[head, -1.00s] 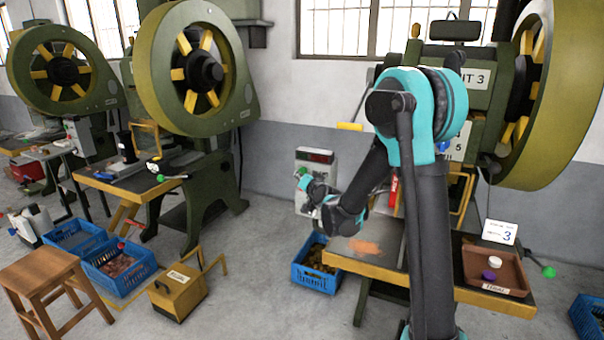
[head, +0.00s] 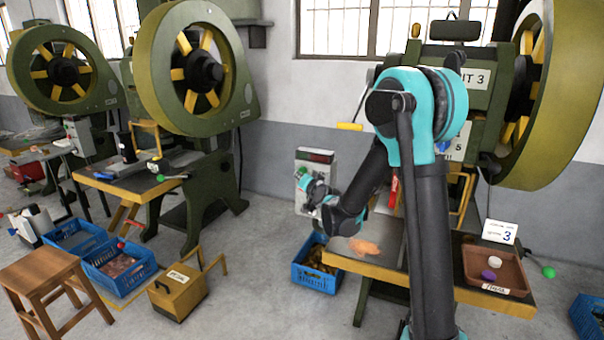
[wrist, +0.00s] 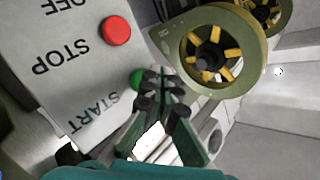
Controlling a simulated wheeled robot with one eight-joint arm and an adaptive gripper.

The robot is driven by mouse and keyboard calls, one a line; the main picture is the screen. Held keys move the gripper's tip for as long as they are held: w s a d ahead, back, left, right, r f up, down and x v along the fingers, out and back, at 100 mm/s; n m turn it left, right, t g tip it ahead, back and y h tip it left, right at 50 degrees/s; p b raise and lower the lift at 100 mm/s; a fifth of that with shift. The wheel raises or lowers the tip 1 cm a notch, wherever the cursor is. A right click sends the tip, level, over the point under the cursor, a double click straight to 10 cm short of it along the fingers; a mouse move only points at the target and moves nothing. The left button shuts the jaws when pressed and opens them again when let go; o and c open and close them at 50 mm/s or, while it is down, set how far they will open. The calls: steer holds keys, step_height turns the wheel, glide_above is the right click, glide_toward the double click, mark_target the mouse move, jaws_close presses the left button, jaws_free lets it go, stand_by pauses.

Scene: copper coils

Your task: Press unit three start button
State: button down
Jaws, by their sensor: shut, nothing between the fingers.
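A pale control box (head: 317,158) stands by the wall, left of the press marked UNIT 3 (head: 477,77). In the wrist view its panel (wrist: 70,75) bears OFF, STOP and START lettering and a red button (wrist: 117,30). A green button (wrist: 136,77) shows beyond START, partly hidden by my fingers; it also shows in the head view (head: 302,171). My gripper (wrist: 154,80) is shut and empty, its fingertips close beside the green button. I cannot tell whether they touch it. In the head view my gripper (head: 306,178) is small, in front of the box.
A worktable (head: 455,285) beside my arm bears a brown tray (head: 512,290) and a card marked 3 (head: 499,232). A blue crate (head: 314,277) stands on the floor below the box. Other presses, a stool (head: 45,272) and a yellow box (head: 178,291) are at left.

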steer(key=shift+w+d, duration=0.15)
steer(key=shift+w, duration=0.25)
steer(key=shift+w+d, duration=0.2)
steer(key=shift+w, duration=0.25)
stand_by(0.9)
steer(key=shift+s+a, duration=0.35)
steer(key=shift+s, duration=0.5)
steer(key=s, duration=0.1)
steer(key=s+a, duration=0.1)
steer(key=s, duration=0.2)
steer(key=shift+s+a, duration=0.35)
steer(key=shift+d, duration=0.1)
stand_by(0.6)
